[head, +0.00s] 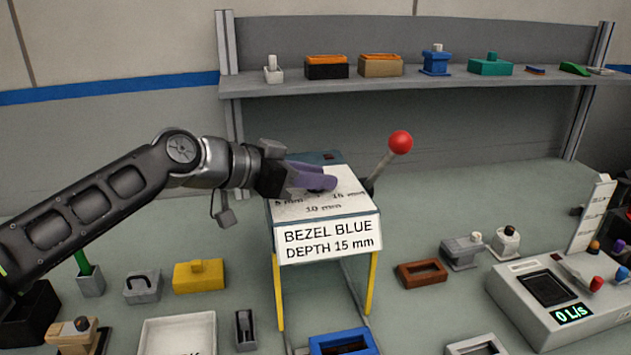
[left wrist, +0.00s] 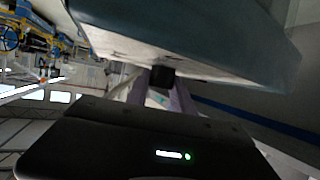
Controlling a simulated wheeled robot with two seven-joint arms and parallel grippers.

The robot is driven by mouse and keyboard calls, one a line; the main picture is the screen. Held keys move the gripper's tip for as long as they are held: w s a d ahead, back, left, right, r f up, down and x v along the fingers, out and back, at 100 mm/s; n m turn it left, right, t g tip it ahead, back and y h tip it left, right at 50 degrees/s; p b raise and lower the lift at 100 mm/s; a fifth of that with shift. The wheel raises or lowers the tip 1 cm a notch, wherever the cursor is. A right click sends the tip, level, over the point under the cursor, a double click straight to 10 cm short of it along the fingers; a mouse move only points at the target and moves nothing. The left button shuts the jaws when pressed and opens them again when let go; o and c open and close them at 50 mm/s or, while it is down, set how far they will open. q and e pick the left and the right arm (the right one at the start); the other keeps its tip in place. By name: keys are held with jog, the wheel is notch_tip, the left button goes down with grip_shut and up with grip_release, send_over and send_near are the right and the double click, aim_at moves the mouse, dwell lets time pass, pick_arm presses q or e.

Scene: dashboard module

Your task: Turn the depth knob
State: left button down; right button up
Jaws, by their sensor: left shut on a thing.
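The white station panel (head: 345,203) has marks for 5 mm, 10 mm and 15 mm on its sloping top. Its front sign (head: 329,238) reads "BEZEL BLUE DEPTH 15 mm". My left gripper (head: 322,181) reaches in from the left with its purple fingers at the panel top. It is shut on the dark depth knob (left wrist: 161,78), which shows between the fingers in the left wrist view. In the head view, fingers cover most of the knob, so its pointing direction cannot be told. My right gripper is not in view.
A lever with a red ball (head: 400,142) stands right of the panel, close by. A shelf (head: 420,84) behind holds several small parts. Yellow (head: 199,276), brown (head: 421,273) and blue (head: 343,343) parts lie around the station. A console (head: 560,300) reading "0 L/s" is at right.

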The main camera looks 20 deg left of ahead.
pick_arm(q)
jog(key=shift+a+f+n+t+y+b, duration=0.1)
jog(key=shift+f+n+t+y+b, duration=0.2)
jog(key=shift+n+y+b, duration=0.35)
jog(key=n+t+y+b, duration=0.1)
jog(key=n+y, duration=0.2)
jog(key=y, duration=0.1)
jog(key=shift+a+n+y+b, duration=0.1)
jog(key=shift+n+y+b, duration=0.15)
jog(key=shift+n+b, duration=0.15)
jog(key=n+y+b, duration=0.3)
jog(key=y+b, duration=0.1)
jog(key=b, duration=0.1)
jog(key=shift+n, duration=0.35)
jog(key=shift+r+n+g+y+b, duration=0.15)
jog(key=shift+n+y+b, duration=0.2)
jog(key=shift+n+y, duration=0.2)
jog(key=shift+r+n+g+y+b, duration=0.15)
jog(key=shift+n+y+b, duration=0.25)
jog(key=shift+y, duration=0.25)
jog(key=c, duration=1.1)
grip_release()
jog(key=shift+d, duration=0.2)
